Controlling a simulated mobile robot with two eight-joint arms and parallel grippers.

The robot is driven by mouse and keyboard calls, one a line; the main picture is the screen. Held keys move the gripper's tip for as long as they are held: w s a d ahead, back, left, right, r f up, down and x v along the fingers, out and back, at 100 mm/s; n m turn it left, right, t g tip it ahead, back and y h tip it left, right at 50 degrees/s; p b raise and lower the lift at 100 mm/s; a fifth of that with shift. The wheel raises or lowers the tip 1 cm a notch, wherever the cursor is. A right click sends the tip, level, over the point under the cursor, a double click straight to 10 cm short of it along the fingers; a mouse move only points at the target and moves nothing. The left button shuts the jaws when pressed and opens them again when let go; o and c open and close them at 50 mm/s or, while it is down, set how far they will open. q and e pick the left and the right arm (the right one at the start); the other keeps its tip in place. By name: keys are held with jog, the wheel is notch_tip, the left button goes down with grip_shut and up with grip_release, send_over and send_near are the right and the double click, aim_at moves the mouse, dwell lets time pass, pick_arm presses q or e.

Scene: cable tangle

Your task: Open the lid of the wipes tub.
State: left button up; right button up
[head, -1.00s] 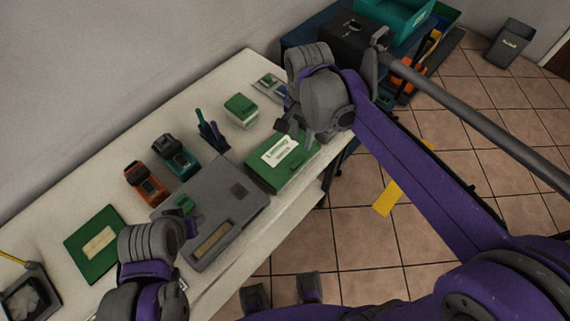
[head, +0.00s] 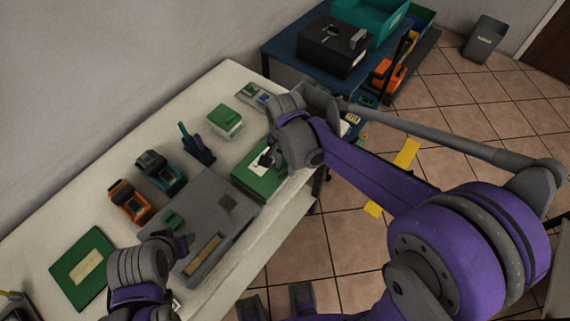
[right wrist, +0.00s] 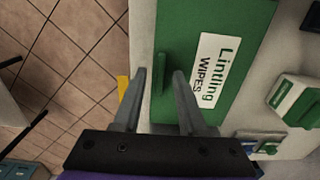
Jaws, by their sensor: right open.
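The wipes tub (head: 243,186) is a green box with a white label, lying on the white bench. It fills the upper middle of the right wrist view (right wrist: 178,20), its lid looking shut. A small green tab (right wrist: 158,84) sticks up near the tub's left edge there. My right gripper (head: 266,160) is over the tub in the head view and hides part of it. In the right wrist view its two fingers (right wrist: 159,72) are apart, one on each side of the tab; contact is unclear. My left gripper (head: 184,244) is by the grey case, its jaws unclear.
The grey case (head: 215,215) lies left of the tub. A green and white box (head: 225,122) stands behind the tub. Orange (head: 129,201) and teal (head: 160,172) devices and a green flat box (head: 82,268) are further left. The bench's front edge runs close to the tub.

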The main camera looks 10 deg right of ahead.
jog(key=shift+c, duration=0.2)
grip_shut()
dwell(1.2)
